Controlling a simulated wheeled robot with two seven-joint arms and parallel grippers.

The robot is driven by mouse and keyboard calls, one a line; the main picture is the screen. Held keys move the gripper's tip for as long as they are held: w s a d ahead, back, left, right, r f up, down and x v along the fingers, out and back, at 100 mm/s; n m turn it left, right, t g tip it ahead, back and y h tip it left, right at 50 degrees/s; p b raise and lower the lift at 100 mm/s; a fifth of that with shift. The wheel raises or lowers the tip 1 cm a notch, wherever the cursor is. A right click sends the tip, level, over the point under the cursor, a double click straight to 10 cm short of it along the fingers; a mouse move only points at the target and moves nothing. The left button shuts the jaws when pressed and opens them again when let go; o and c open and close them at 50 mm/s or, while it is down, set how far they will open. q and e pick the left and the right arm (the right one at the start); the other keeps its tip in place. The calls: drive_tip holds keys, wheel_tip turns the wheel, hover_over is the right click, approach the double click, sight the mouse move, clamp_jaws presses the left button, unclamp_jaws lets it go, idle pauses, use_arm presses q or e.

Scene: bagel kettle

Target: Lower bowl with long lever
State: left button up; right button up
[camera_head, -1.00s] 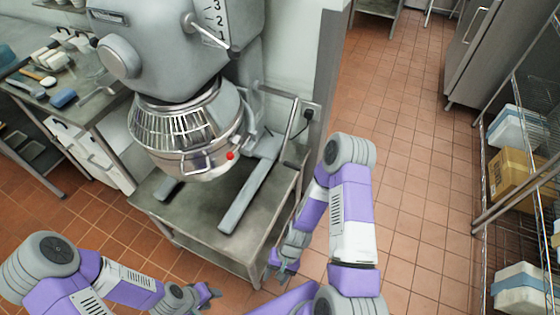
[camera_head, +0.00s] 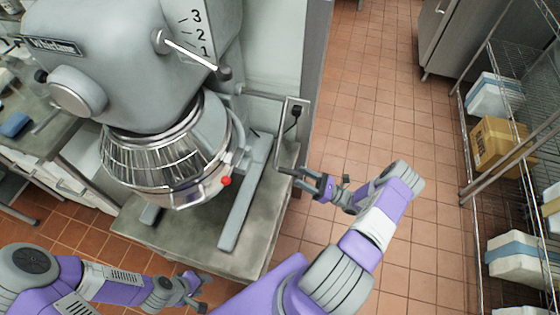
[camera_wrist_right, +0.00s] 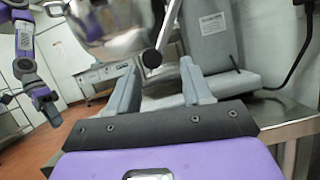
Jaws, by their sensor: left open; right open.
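The steel bowl (camera_head: 172,192) hangs on the big grey mixer (camera_head: 130,60), below its wire guard, above the mixer's base legs. The long lever (camera_head: 281,130) is a thin rod on the mixer's right side, pointing down to a dark knob. My right gripper (camera_head: 312,181) is open beside the lever's lower end. In the right wrist view the black knob (camera_wrist_right: 152,59) shows between the open fingertips, slightly beyond them, and the bowl (camera_wrist_right: 120,38) is behind. My left gripper (camera_head: 198,291) is open and empty, low in front of the table.
The mixer stands on a steel table (camera_head: 150,238). A wall outlet with a plug (camera_head: 295,112) is behind the long lever. Wire shelves with boxes (camera_head: 495,143) stand at right. The tiled floor between is clear.

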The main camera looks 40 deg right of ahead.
sight(285, 169)
drive_tip(key=shift+s+r+x, duration=0.15)
drive_tip(key=shift+x, duration=1.55)
drive_tip(key=shift+s+r+x, duration=0.1)
drive_tip(key=shift+x, duration=1.55)
drive_tip(key=shift+a, duration=0.2)
clamp_jaws()
